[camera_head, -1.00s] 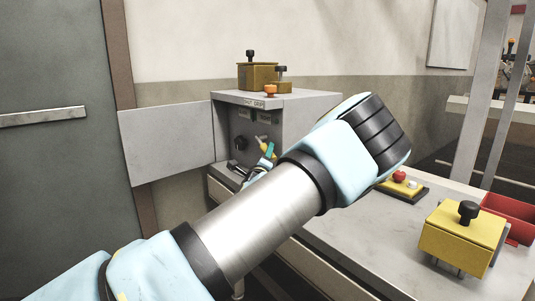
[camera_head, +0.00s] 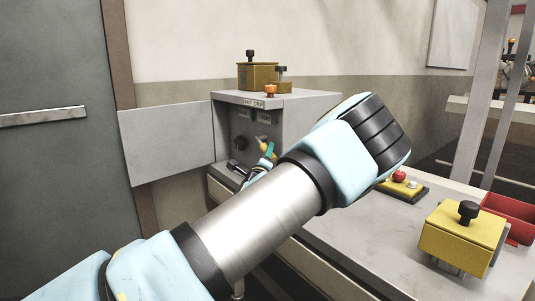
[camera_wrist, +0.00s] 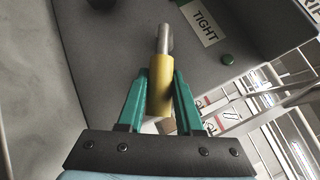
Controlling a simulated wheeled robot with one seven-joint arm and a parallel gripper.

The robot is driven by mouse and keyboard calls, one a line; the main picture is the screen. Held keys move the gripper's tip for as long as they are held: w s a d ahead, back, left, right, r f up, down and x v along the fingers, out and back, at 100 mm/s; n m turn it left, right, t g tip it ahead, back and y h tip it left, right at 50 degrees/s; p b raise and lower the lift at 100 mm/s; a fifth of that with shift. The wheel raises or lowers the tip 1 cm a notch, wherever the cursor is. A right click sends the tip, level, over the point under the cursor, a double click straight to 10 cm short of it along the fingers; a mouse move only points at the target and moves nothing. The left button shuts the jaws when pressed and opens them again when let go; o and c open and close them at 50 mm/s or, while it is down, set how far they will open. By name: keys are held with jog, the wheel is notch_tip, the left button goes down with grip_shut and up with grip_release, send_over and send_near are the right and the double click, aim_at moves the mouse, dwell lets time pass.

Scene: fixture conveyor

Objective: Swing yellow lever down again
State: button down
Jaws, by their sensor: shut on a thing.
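The yellow lever (camera_wrist: 160,92) shows in the wrist view as a yellow grip on a metal rod. The two green fingers of my gripper (camera_wrist: 161,88) stand on either side of it, shut on the yellow grip. In the head view a bit of the yellow lever (camera_head: 264,147) shows on the front of the grey cabinet (camera_head: 292,118). The green fingertips of my gripper (camera_head: 269,151) are beside it there. My forearm hides much of the cabinet's lower front and most of the gripper.
The cabinet's door (camera_head: 167,143) stands open to the left. A black knob (camera_head: 240,143) is left of the lever. Brown fixtures (camera_head: 258,76) and an orange button (camera_head: 271,91) are on top. A yellow box (camera_head: 462,238), a button panel (camera_head: 405,187) and a red bin (camera_head: 512,215) are at right.

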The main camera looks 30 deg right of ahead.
jog(key=shift+f, duration=0.1)
dwell(0.3)
jog(key=f+b, duration=0.1)
jog(key=b, duration=0.1)
jog(key=shift+w+m+h+b, duration=0.15)
jog(key=shift+m+h+b, duration=0.15)
jog(key=shift+m+b, duration=0.1)
jog(key=b, duration=0.1)
jog(key=f+m+b, duration=0.1)
jog(key=shift+w+a+t+h+b, duration=0.1)
jog(key=shift+w+t+h+b, duration=0.1)
jog(key=shift+t+h+b, duration=0.15)
jog(key=m+h+b, duration=0.1)
jog(key=b, duration=0.1)
jog(key=w+m+h+b, duration=0.1)
jog(key=m+b, duration=0.1)
jog(key=b, duration=0.1)
jog(key=shift+a+f, duration=0.1)
jog(key=shift+f, duration=0.25)
jog(key=shift+w+m+h+b, duration=0.25)
jog(key=shift+m+h+b, duration=0.5)
jog(key=shift+m+b, duration=0.15)
jog(key=shift+w+r, duration=0.1)
jog(key=c, duration=0.6)
grip_release()
jog(key=shift+r, duration=0.1)
